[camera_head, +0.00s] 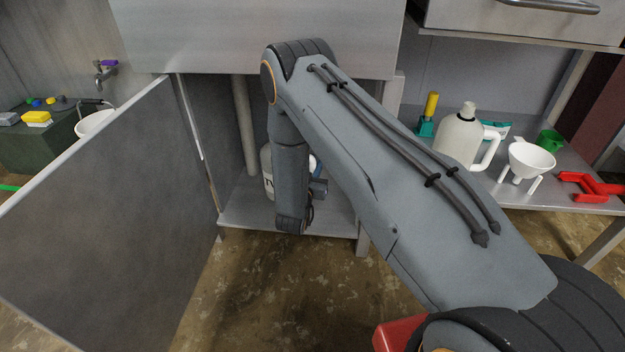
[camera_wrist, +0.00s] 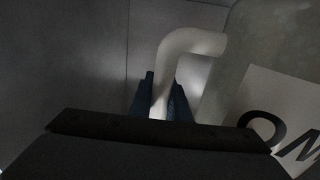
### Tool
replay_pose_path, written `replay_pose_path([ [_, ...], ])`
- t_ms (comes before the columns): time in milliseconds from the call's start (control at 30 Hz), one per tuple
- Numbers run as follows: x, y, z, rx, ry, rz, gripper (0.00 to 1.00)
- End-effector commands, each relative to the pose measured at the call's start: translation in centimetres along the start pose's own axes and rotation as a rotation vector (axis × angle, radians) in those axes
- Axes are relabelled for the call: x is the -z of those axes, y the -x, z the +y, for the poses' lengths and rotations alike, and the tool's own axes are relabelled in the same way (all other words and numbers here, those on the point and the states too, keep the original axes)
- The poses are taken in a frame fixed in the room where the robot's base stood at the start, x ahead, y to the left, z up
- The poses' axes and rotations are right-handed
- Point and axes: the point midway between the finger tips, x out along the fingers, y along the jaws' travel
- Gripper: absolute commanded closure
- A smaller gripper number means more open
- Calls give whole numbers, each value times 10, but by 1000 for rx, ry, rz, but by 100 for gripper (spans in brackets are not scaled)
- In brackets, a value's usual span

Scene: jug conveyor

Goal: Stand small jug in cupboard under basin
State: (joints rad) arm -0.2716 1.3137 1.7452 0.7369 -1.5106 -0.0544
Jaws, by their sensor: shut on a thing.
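A pale jug with dark lettering on its label (camera_head: 267,178) is inside the cupboard under the basin, partly hidden behind my arm in the head view. In the wrist view the jug (camera_wrist: 235,75) fills the right side. My gripper (camera_wrist: 161,100) has its blue fingers on both sides of the jug's white handle (camera_wrist: 185,45), shut on it. The jug looks upright, low over the cupboard floor (camera_head: 335,222); whether its base touches is not clear. The cupboard door (camera_head: 110,215) stands wide open at the left. My arm hides the fingers in the head view.
A pale pipe (camera_head: 244,125) runs down inside the cupboard, left of the jug. The basin front (camera_head: 230,35) hangs above. A right-hand shelf holds a larger white jug (camera_head: 457,140), a white funnel (camera_head: 531,158) and a red tool (camera_head: 590,187).

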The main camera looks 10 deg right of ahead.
Motion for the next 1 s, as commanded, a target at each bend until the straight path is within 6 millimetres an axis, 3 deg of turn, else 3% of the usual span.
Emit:
replay_pose_path([
  [367, -45, 0, 0, 0, 0, 0, 100],
  [733, -47, 0, 0, 0, -1, 0, 100],
  [767, -47, 0, 0, 0, 0, 0, 80],
  [833, -47, 0, 0, 0, 0, 0, 69],
  [1000, -47, 0, 0, 0, 0, 0, 65],
])
